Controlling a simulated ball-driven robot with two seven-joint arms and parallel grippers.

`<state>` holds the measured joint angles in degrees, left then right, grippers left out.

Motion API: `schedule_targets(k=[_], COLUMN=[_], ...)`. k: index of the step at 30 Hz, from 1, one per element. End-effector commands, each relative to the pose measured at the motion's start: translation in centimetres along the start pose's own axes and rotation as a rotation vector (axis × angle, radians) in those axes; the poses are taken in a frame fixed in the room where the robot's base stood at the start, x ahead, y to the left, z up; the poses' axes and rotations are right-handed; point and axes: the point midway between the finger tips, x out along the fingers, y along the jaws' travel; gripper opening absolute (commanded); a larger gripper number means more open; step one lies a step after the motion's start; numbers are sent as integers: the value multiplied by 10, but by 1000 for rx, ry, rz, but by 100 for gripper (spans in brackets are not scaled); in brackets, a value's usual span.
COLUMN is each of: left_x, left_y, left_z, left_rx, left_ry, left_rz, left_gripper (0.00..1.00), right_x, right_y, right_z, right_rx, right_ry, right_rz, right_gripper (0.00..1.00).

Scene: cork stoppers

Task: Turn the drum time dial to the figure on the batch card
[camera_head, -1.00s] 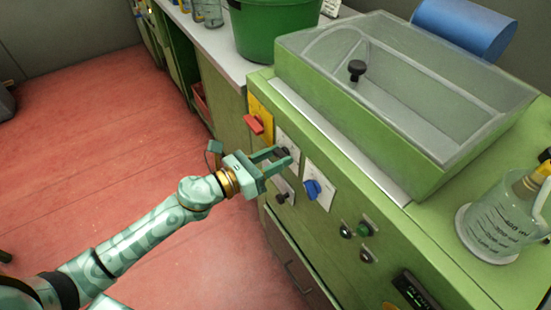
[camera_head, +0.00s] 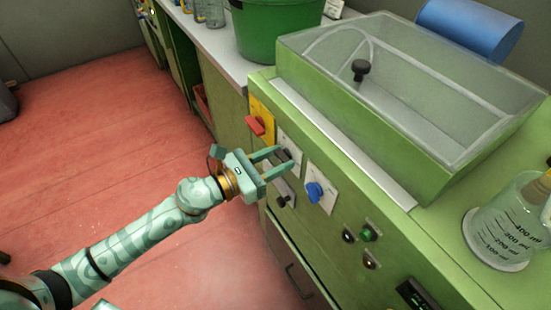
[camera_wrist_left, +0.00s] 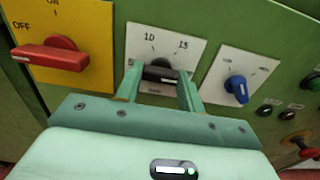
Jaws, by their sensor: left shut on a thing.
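The time dial is a black knob (camera_wrist_left: 160,74) on a white plate (camera_wrist_left: 184,41) marked 10 and 15 along its upper edge, in the left wrist view. In the head view the plate sits on the green front panel, between a yellow plate and the blue knob's plate. My left gripper (camera_head: 282,155) is at this dial, with one finger on each side of the black knob (camera_wrist_left: 160,74), shut on it. I see no batch card that I can make out.
A red switch (camera_wrist_left: 53,55) on a yellow plate is left of the dial, and a blue knob (camera_wrist_left: 237,88) is right of it. Another black knob (camera_head: 283,201) lies below. Buttons (camera_head: 369,233) are further right.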

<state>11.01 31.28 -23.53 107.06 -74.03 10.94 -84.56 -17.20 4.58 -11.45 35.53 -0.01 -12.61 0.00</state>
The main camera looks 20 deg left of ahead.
Motion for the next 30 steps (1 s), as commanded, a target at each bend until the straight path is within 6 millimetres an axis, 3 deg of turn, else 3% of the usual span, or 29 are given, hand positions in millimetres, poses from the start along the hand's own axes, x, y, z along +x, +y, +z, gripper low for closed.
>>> schedule_targets(k=[1, 3, 19, 23, 30], left_x=[-1, -1, -7, -29, -94], left_y=[-1, -1, -1, 0, -1], left_z=[-4, -3, -2, -4, -6], left_rx=[0, 0, -2, -3, -7], left_ry=[7, 6, 3, 6, 9], left_rz=[-1, -1, -1, 0, 2], left_gripper=[41, 60, 60, 60, 60], right_x=[0, 0, 2, 6, 16], right_y=[0, 0, 0, -1, -2], right_z=[0, 0, 1, 2, 7], right_rx=[0, 0, 0, 0, 0], right_ry=[0, 0, -2, -7, -19], right_rz=[0, 0, 0, -2, -7], right_gripper=[36, 36, 36, 36, 36])
